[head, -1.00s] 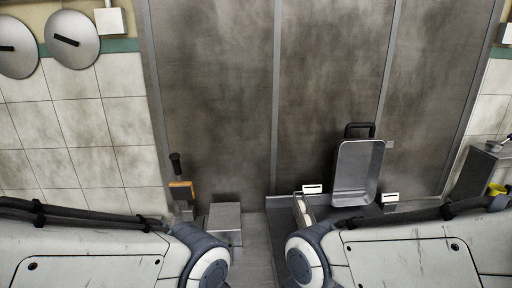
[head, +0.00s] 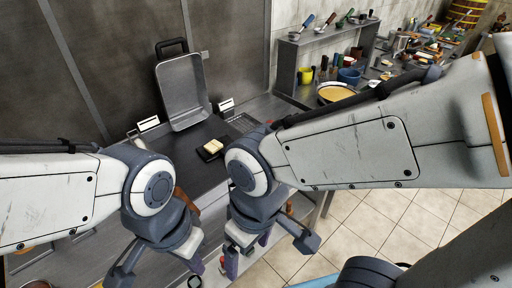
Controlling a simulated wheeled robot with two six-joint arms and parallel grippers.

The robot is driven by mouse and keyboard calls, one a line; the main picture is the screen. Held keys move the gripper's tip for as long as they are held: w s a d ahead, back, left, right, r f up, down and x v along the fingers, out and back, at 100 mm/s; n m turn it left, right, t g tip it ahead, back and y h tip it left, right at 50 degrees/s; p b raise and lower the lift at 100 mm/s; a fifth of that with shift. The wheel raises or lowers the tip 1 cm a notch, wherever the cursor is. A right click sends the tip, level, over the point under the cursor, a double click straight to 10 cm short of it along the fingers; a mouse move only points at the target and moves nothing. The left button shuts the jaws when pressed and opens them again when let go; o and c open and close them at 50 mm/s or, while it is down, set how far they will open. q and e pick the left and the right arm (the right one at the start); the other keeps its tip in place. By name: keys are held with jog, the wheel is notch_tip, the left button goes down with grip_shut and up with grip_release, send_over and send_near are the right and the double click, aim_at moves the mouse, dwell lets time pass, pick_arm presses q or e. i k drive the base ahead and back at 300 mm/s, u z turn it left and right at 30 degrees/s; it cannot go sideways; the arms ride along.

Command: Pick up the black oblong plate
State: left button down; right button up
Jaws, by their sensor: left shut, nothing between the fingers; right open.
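A small black oblong plate (head: 206,156) lies on the dark grey counter in the head view, with a pale yellow block (head: 213,146) on it. It lies beyond my two wrists, just left of my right arm's joint. My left gripper (head: 197,266) is low in the picture, nearer to me than the plate, shut and empty. My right gripper (head: 246,255) is beside it to the right, pointing down, with its fingers apart and nothing seen between them. Both grippers are clear of the plate.
An upright metal tray (head: 184,95) with a black handle leans at the back. A grey shelf (head: 330,45) with utensils, a yellow cup (head: 305,75) and a round pan (head: 337,93) are to the right. Tiled floor (head: 385,230) lies in front of the counter.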

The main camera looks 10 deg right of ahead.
aim_at(226, 140)
jog(key=u, duration=0.05)
jog(key=k, duration=0.45)
jog(key=z, duration=1)
jog(key=i, duration=1.15)
jog(key=u, duration=0.8)
jog(key=i, duration=0.4)
jog(key=u, duration=0.5)
